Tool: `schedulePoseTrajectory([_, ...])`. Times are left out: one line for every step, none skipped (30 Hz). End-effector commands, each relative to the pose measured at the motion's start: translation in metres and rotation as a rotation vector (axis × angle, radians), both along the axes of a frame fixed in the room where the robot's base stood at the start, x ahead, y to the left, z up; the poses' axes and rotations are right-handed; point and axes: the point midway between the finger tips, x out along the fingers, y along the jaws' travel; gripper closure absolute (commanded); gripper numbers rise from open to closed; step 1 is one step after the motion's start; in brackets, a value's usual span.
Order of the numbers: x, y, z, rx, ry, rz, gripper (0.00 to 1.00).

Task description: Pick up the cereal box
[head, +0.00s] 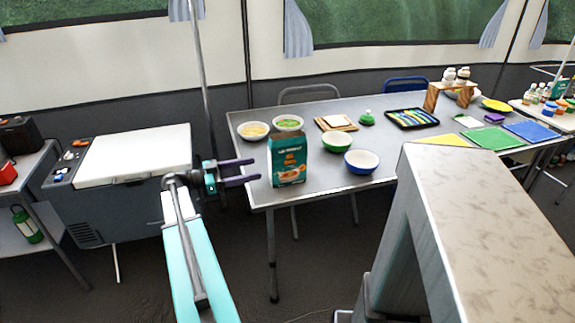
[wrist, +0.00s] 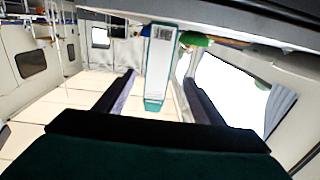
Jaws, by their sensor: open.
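The cereal box (head: 289,165) is teal and orange and stands upright at the near left edge of the grey table (head: 260,192). My gripper (head: 257,169) is open and empty just left of the box, its two purple-grey fingers pointing at the box's side. A small gap shows between the fingertips and the box in the head view. In the wrist view, the narrow side of the cereal box (wrist: 159,65), with a barcode panel, appears between the two fingers, ahead of the palm.
A blue bowl (head: 361,161) stands close right of the box, with a green bowl (head: 338,142) behind it. Two more bowls (head: 254,130) (head: 288,122) stand behind the box. A white-lidded cooler (head: 135,155) is left of my gripper.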

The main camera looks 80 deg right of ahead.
Motion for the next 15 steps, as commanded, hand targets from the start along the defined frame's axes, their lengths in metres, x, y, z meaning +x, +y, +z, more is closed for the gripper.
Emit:
schedulePoseTrajectory([-0.0016, 0.0007, 0.0002, 0.002, -0.001, -0.008, 0.38])
schedulePoseTrajectory([-0.0019, 0.0009, 0.0003, 0.003, -0.001, -0.01, 0.38])
schedulePoseTrajectory([-0.002, 0.0011, 0.0003, 0.003, -0.001, -0.01, 0.38])
schedulePoseTrajectory([-0.002, 0.0011, 0.0004, 0.003, -0.001, -0.01, 0.38])
schedulePoseTrajectory([-0.0019, 0.001, 0.0004, 0.002, -0.001, -0.009, 0.38])
schedulePoseTrajectory([-0.0018, 0.001, 0.0004, 0.002, -0.001, -0.009, 0.38])
schedulePoseTrajectory([-0.0017, 0.0009, 0.0004, 0.002, -0.001, -0.008, 0.38])
schedulePoseTrajectory([-0.0017, 0.0008, 0.0004, 0.002, -0.001, -0.008, 0.38])
schedulePoseTrajectory([-0.0017, 0.0008, 0.0004, 0.001, 0.0, -0.008, 0.38])
schedulePoseTrajectory([-0.0019, 0.0007, 0.0005, 0.001, 0.0, -0.007, 0.38])
schedulePoseTrajectory([-0.0023, 0.0004, 0.0004, 0.001, 0.0, -0.007, 0.38])
schedulePoseTrajectory([-0.0035, -0.0001, 0.0004, 0.001, 0.0, -0.007, 0.38])
schedulePoseTrajectory([-0.0048, -0.0008, 0.0004, 0.001, 0.0, -0.007, 0.38])
schedulePoseTrajectory([-0.0064, -0.0016, 0.0004, 0.001, 0.0, -0.007, 0.38])
schedulePoseTrajectory([-0.0093, -0.003, 0.0004, 0.001, 0.0, -0.008, 0.38])
